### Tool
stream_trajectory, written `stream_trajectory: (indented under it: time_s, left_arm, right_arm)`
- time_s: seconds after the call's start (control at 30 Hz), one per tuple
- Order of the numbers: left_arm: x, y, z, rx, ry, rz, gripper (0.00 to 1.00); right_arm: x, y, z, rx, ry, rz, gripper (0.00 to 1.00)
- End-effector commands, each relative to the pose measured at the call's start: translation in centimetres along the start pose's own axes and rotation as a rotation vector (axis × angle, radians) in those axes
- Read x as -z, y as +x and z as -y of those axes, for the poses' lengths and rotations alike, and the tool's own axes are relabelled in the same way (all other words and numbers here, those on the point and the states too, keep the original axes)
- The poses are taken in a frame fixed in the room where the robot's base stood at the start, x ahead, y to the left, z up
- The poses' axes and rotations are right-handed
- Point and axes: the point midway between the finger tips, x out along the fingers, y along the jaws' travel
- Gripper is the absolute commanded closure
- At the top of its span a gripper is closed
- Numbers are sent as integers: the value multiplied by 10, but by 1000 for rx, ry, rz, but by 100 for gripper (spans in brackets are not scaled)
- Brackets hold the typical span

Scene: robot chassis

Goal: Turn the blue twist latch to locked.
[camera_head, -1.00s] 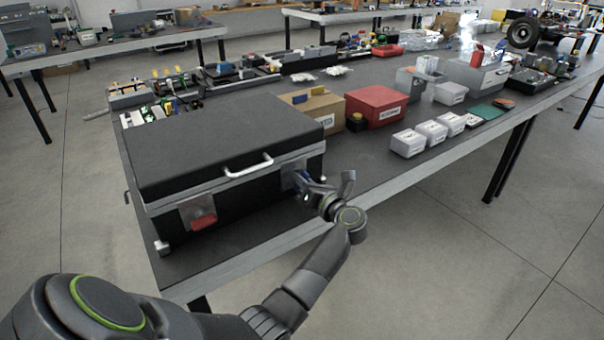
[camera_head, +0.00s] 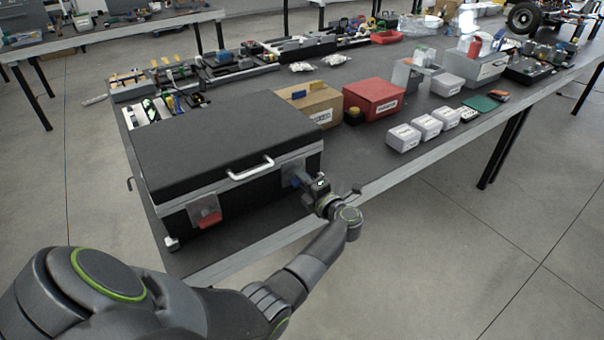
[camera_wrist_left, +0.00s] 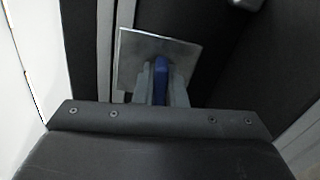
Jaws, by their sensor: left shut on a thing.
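The blue twist latch (camera_wrist_left: 161,66) sits on a square metal plate (camera_wrist_left: 135,52) on the front of the black case (camera_head: 262,200). In the head view only a bit of the latch (camera_head: 296,182) shows, at the right of the case front. My left gripper (camera_wrist_left: 160,85) is shut on the blue latch, its two fingers on either side of it. In the left wrist view the latch's long side runs roughly along the fingers; its far end shows between them. In the head view the left gripper (camera_head: 305,184) reaches the case from the right. My right gripper is in neither view.
A red latch (camera_head: 209,219) is on the left of the case front, and a metal handle (camera_head: 251,169) is between the latches. A cardboard box (camera_head: 310,107) and a red box (camera_head: 374,99) stand behind and right. The table edge (camera_head: 240,251) runs close in front of the case.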

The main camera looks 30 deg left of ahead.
Motion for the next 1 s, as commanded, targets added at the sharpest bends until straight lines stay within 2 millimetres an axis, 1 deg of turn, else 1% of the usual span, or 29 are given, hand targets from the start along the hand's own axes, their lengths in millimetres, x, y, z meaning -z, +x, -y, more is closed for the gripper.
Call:
stream_trajectory:
  time_s: [0.03,0.1,0.33,0.87,0.9,1.0]
  left_arm:
    - [-1,0,-2,2,28,2,100]
    - [-1,0,-1,1,63,2,100]
    - [-1,-1,0,1,137,2,100]
    - [-1,0,1,1,160,2,100]
    - [-1,0,1,1,160,2,86]
    - [0,0,1,1,159,1,73]
  right_arm:
    - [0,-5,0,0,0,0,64]
    - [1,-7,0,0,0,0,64]
    - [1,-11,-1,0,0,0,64]
    - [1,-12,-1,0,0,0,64]
    - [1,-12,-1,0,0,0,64]
    - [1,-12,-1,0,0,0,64]
